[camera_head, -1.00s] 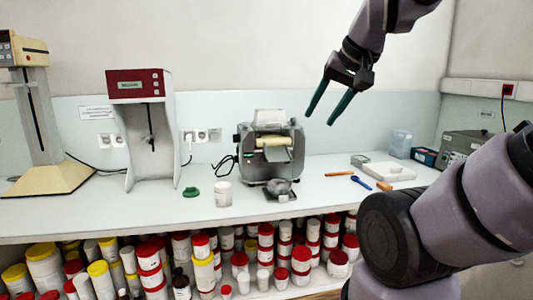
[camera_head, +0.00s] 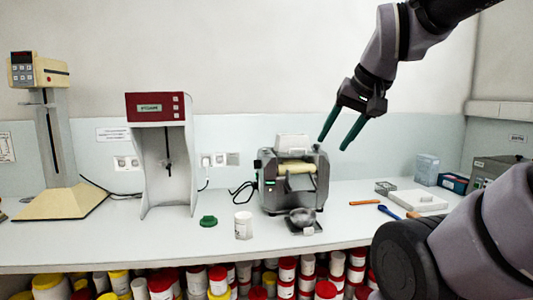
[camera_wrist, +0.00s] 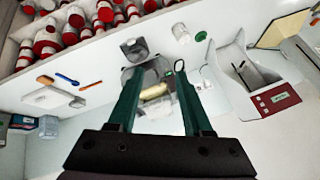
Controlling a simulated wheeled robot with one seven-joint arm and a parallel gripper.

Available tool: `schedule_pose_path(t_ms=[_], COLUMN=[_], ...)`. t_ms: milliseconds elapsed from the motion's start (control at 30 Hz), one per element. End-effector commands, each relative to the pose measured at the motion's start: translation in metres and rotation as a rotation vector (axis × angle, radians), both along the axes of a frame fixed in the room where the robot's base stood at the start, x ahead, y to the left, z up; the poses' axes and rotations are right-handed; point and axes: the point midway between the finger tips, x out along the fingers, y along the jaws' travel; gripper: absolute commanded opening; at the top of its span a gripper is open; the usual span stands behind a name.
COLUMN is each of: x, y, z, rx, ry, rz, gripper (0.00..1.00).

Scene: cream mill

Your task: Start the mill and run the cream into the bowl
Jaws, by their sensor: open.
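The mill (camera_head: 291,182) is a grey machine with a pale roller and a clear top, standing on the bench against the wall. It also shows in the wrist view (camera_wrist: 157,92), partly behind my fingers. A grey metal bowl (camera_head: 302,217) stands on a dark plate right in front of the mill; it shows in the wrist view (camera_wrist: 135,48) too. My gripper (camera_head: 334,136) is open and empty, with green fingers pointing down, above and to the right of the mill, apart from it. Whether the bowl holds anything is hard to tell.
A white jar (camera_head: 243,226) and green lid (camera_head: 208,221) sit left of the bowl. A red-topped mixer (camera_head: 158,108) and a yellow-based stand (camera_head: 62,203) are further left. A spatula (camera_head: 364,202), blue spoon (camera_head: 388,211) and white scale (camera_head: 418,200) lie right. Several tubs fill the shelf below.

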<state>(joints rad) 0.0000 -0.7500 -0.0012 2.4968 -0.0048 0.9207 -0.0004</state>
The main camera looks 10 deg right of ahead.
Motion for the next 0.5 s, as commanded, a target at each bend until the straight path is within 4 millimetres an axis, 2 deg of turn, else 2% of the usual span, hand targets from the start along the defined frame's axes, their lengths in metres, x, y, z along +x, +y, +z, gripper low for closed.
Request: schedule_pose_path(t_ms=[100,233,500], x=[0.0,0.0,0.0], y=[0.0,0.0,0.0], z=[0.0,0.0,0.0], rx=[0.0,0.0,0.0], ry=[0.0,0.0,0.0], rz=[0.0,0.0,0.0], gripper=[0.5,0.0,0.0])
